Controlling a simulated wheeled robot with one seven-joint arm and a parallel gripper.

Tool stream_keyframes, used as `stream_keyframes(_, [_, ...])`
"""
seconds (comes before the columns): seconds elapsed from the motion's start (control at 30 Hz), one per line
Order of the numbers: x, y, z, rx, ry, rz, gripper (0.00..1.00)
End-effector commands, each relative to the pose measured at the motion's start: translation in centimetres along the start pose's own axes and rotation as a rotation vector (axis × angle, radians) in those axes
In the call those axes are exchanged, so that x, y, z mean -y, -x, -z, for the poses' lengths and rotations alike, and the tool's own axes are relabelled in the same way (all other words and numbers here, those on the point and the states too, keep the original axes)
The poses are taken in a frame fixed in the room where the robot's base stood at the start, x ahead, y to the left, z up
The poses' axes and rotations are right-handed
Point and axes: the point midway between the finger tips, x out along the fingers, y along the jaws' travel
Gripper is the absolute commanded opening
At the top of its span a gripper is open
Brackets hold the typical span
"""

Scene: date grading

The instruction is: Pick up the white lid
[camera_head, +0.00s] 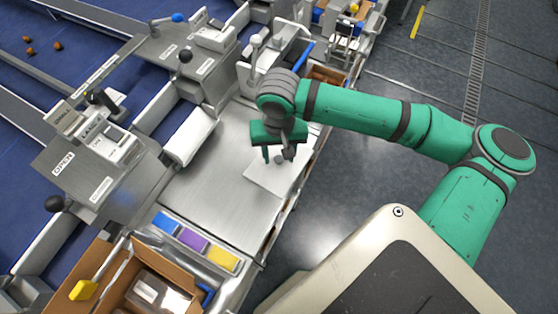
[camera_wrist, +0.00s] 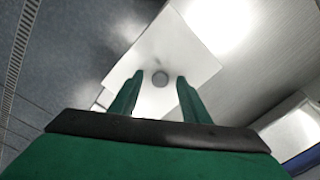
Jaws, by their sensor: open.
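The white lid (camera_head: 262,182) is a flat, square white plate lying on the steel worktop. It also shows in the wrist view (camera_wrist: 180,47), with a small round grey knob (camera_wrist: 160,79) at its middle. My gripper (camera_head: 279,156) is over the lid, pointing down, with its fingers apart. In the wrist view my gripper (camera_wrist: 158,82) has one green finger on each side of the knob, with a gap at both sides. I cannot tell how far the fingertips are above the plate.
The steel worktop (camera_head: 225,195) is clear left of the lid. Blue, purple and yellow pads (camera_head: 195,241) lie at its near end, beside a cardboard box (camera_head: 115,285). A white tray-like part (camera_head: 190,137) is at the left. The worktop's right edge drops to the floor.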

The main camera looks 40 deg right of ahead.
Motion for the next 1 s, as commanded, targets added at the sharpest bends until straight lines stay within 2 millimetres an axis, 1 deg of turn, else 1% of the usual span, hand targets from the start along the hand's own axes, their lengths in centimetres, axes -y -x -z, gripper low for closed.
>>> stream_keyframes(0.23, [-0.1, -0.2, 0.0, 0.0, -0.002, 0.0, 0.43])
stream_keyframes(0.27, [-0.1, -0.2, 0.0, 0.0, -0.002, 0.0, 0.38])
stream_keyframes(0.3, [-0.1, -0.2, 0.0, 0.0, -0.002, 0.0, 0.28])
stream_keyframes(0.37, [-0.1, -0.2, 0.0, 0.0, -0.003, 0.0, 0.14])
stream_keyframes(0.4, [-0.1, -0.2, 0.0, 0.0, -0.003, 0.0, 0.04])
stream_keyframes(0.43, [-0.1, -0.2, 0.0, 0.0, -0.003, 0.0, 0.0])
stream_keyframes(0.77, [-0.1, -0.1, 0.0, 0.0, -0.003, 0.0, 0.0])
stream_keyframes(0.87, [-0.1, 0.3, 0.1, -0.002, -0.003, 0.0, 0.0])
stream_keyframes(1.0, [-0.1, 1.7, 0.1, -0.002, -0.003, 0.001, 0.0])
